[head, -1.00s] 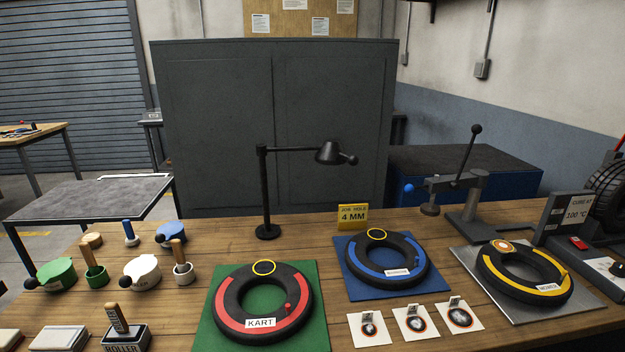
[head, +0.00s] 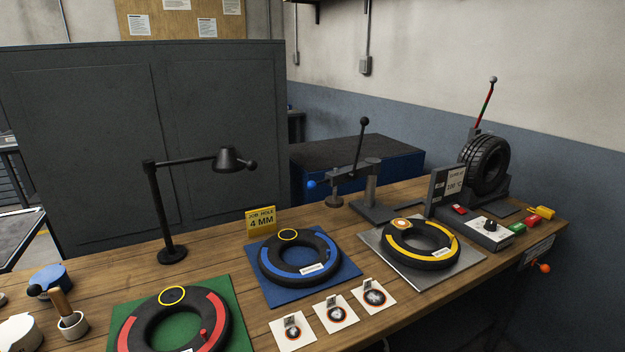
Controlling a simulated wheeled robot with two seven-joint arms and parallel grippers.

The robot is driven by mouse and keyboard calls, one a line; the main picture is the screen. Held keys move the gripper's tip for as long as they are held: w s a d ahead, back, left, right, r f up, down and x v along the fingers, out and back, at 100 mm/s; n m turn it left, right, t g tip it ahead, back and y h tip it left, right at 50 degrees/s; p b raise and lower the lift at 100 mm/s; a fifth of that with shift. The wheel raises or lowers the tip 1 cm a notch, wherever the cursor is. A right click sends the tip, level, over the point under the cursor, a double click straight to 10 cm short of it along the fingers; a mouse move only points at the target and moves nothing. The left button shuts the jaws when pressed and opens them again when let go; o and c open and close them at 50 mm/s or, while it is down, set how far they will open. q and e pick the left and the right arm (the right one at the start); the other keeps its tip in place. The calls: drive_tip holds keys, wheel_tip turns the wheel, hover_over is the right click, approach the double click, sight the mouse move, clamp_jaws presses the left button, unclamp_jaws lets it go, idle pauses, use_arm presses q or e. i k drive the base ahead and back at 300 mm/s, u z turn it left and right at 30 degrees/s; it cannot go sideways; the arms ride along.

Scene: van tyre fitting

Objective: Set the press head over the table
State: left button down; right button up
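The press (head: 370,190) stands at the back of the wooden bench, right of centre, with a dark post on a flat base. Its head (head: 335,186) is on an arm reaching left from the post, with a round pad below and a blue ball knob (head: 312,184) at the left end. A black lever with a ball top (head: 361,142) rises from the arm. The head hangs over bare bench behind the blue mat, left of the grey metal plate (head: 442,272). A tyre with yellow bands (head: 423,241) lies on that plate. Neither of my grippers is in view.
A blue-banded tyre (head: 300,257) and a red-banded tyre (head: 173,322) lie on mats. A desk lamp (head: 168,205) and a yellow "4 MM" sign (head: 261,220) stand left of the press. A control box (head: 483,233) and an upright tyre (head: 487,163) are at right. Patch cards (head: 332,312) lie in front.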

sight(371, 166)
drive_tip(key=i, duration=0.4)
drive_tip(key=z, duration=0.75)
